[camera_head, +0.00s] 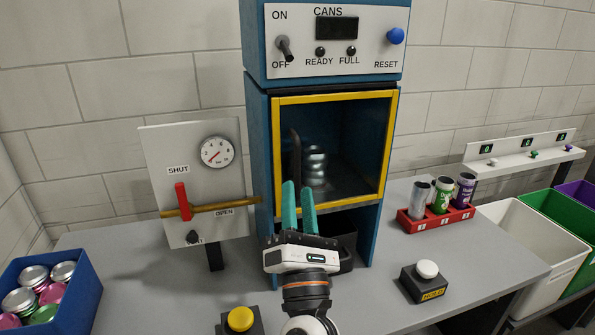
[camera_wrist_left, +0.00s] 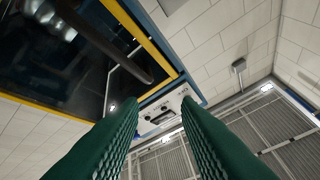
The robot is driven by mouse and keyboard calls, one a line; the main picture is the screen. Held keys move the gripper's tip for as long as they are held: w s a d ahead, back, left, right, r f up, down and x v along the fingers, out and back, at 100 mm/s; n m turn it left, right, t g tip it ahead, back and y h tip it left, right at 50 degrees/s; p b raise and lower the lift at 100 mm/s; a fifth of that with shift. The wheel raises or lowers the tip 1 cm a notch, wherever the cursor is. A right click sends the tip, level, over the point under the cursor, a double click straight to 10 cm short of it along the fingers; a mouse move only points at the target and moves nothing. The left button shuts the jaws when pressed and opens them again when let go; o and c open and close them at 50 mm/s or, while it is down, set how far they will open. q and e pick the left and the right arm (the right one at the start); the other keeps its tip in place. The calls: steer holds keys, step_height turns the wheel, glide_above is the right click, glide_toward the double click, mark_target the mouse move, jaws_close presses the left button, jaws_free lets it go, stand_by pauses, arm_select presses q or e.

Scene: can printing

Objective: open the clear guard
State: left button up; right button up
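The clear guard (camera_head: 355,135) is a see-through panel in a yellow frame on the front of the blue machine. It looks shut, and a stack of silver cans (camera_head: 315,165) shows behind it. A dark vertical handle (camera_head: 295,155) is on its left side. In the left wrist view the guard (camera_wrist_left: 95,75) fills the upper left, and the handle (camera_wrist_left: 125,62) ends just beyond the fingertips. My left gripper (camera_head: 298,190) is open and empty, its green fingers pointing up near the handle's lower end. Contact cannot be told. My right gripper is not in view.
A panel with a gauge (camera_head: 215,152) and a red-handled yellow pipe (camera_head: 210,208) stands left of the machine. A blue can bin (camera_head: 85,295), yellow button (camera_head: 240,319), HOLD button box (camera_head: 427,280) and red can rack (camera_head: 437,224) are on the grey table.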

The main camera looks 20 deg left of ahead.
mark_target(298, 173)
arm_select(q)
steer(key=w+a+n+g+h+p, duration=0.1)
steer(key=w+n+g, duration=0.1)
steer(key=w+n, duration=0.1)
steer(key=w+a+n+g+p, duration=0.1)
steer(key=w+n+g, duration=0.1)
steer(key=w, duration=0.1)
steer(key=w+a+n+g+h+p, duration=0.1)
steer(key=w+n+g+p, duration=0.1)
steer(key=w+n, duration=0.1)
steer(key=shift+f+n+h, duration=0.15)
steer(key=shift+n+h, duration=0.15)
steer(key=shift+x, duration=0.8)
steer(key=shift+f, duration=0.15)
steer(key=shift+c, duration=0.2)
jaws_close()
